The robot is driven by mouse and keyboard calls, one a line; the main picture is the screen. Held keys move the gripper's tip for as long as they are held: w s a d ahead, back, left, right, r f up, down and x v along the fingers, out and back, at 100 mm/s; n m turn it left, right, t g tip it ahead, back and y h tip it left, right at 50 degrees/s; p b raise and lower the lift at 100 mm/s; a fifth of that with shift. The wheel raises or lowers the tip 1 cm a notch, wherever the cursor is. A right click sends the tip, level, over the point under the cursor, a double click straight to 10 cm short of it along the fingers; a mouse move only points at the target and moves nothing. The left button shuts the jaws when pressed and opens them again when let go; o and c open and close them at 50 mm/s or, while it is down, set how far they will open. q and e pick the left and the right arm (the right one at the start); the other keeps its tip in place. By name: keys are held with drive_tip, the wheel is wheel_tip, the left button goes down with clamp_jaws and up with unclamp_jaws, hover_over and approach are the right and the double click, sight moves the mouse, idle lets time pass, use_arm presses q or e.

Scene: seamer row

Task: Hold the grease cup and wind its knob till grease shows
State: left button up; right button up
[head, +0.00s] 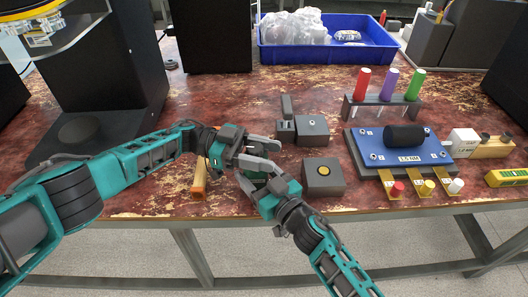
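My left gripper (262,151) is over the middle of the bench, its pale fingers pointing right and standing apart. Something dark shows between them, but I cannot tell whether it is a held part. My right gripper (254,175) comes up from below, its fingers right against or overlapping the left ones. Whether it is open or shut is hidden in the overlap. I cannot make out the grease cup or its knob for certain; they may be hidden between the fingers. A grey block with a round brass-coloured top (323,172) stands just right of my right gripper.
An orange-brown piece (199,180) lies left of the grippers. Small grey blocks (312,129) stand behind. On the right are a blue fixture board (435,150) and a rack with red, purple and green handles (362,84). A blue bin (345,53) stands at the back.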

sight(260, 149)
use_arm(q)
drive_tip(key=shift+o, duration=0.9)
drive_tip(key=shift+r, duration=0.15)
wheel_tip(260, 149, up, 10)
drive_tip(key=shift+a+f+t+h, duration=0.35)
drive_tip(key=shift+a+t+h, duration=0.05)
drive_tip(key=s+a+f+n+t+y, duration=0.2)
drive_tip(key=s+a+f+n+t, duration=0.2)
drive_tip(key=a+f+n+t, duration=0.7)
drive_tip(key=w+d+r, duration=0.1)
drive_tip(key=d, duration=0.2)
drive_tip(key=w+d+r+m+t, duration=0.1)
drive_tip(key=w+d, duration=0.1)
drive_tip(key=d, duration=0.2)
drive_tip(key=w+d+m+t, duration=0.1)
drive_tip(key=w+d, duration=0.1)
drive_tip(key=d, duration=0.2)
drive_tip(key=shift+w+d+r, duration=0.2)
drive_tip(key=shift+r, duration=0.2)
